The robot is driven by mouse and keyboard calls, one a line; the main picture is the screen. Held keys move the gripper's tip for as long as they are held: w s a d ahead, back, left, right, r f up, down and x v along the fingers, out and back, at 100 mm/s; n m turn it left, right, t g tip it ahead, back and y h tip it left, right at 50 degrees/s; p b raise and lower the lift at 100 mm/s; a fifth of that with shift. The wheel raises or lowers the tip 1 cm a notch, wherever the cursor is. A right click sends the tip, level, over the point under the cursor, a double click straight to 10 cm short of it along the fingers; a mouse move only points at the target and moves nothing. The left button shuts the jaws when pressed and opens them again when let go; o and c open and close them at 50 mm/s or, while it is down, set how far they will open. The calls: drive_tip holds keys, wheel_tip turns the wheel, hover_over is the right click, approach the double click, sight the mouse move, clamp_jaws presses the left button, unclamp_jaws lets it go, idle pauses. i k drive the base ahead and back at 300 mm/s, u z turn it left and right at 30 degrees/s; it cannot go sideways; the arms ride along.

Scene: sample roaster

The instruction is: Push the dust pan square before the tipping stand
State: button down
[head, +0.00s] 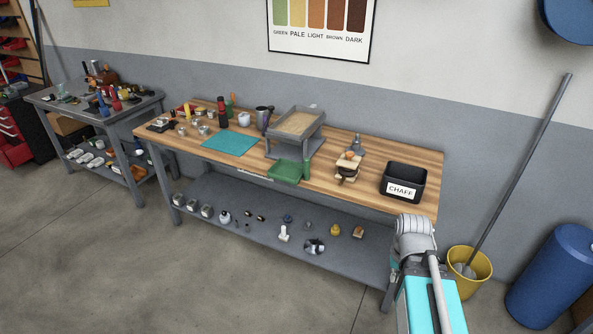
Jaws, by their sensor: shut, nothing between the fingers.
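The green dust pan (286,172) lies on the wooden bench top, close to the front edge. It is right in front of the grey tipping stand (318,144), which holds a tilted tray of pale brown material (297,124). The pan's right end has a taller green part (306,170). I cannot tell at this size whether the pan is exactly square to the stand or touches it. My arm shows at the lower right, beside the bench's right end. My gripper is not visible in the head view.
A teal mat (230,144) lies left of the pan, with cups and bottles behind it. Right of the stand are a small wood-and-dark object (348,167) and a black CHAFF bin (404,182). Bare bench top (330,187) lies right of the pan. A yellow bucket (480,262) stands on the floor.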

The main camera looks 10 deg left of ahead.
sight(284, 169)
drive_tip(key=u, duration=0.3)
drive_tip(key=i, duration=1)
drive_tip(key=u, duration=0.4)
